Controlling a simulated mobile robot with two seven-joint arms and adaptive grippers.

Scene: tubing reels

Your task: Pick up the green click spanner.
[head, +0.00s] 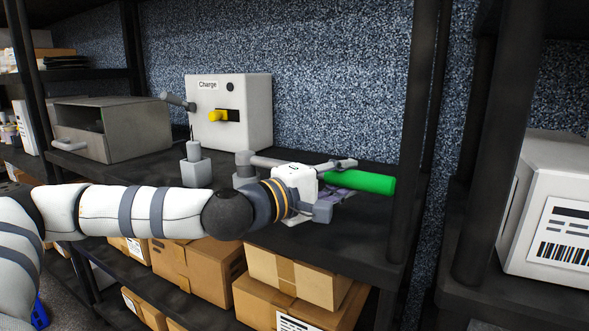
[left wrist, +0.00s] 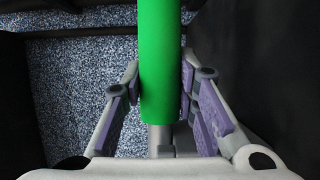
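The click spanner has a thick green handle (head: 362,183) that points right in the head view. A grey shaft runs left from it behind my gripper, partly hidden. My left gripper (head: 338,183) is at the left part of the handle, over the shelf. In the left wrist view the green handle (left wrist: 160,60) lies lengthwise between the two purple-padded fingers of the gripper (left wrist: 160,100). A narrow gap shows between the left pad and the handle; the right pad is very close to it, and contact is unclear. The fingers look open around it. My right gripper is out of view.
A white box labelled Charge (head: 250,115) with a yellow knob stands at the back of the dark shelf (head: 362,240). A grey metal box (head: 125,130) stands left, a small grey block (head: 196,172) nearer. A black rack post (head: 412,130) rises right of the handle. Cardboard boxes (head: 290,275) sit below.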

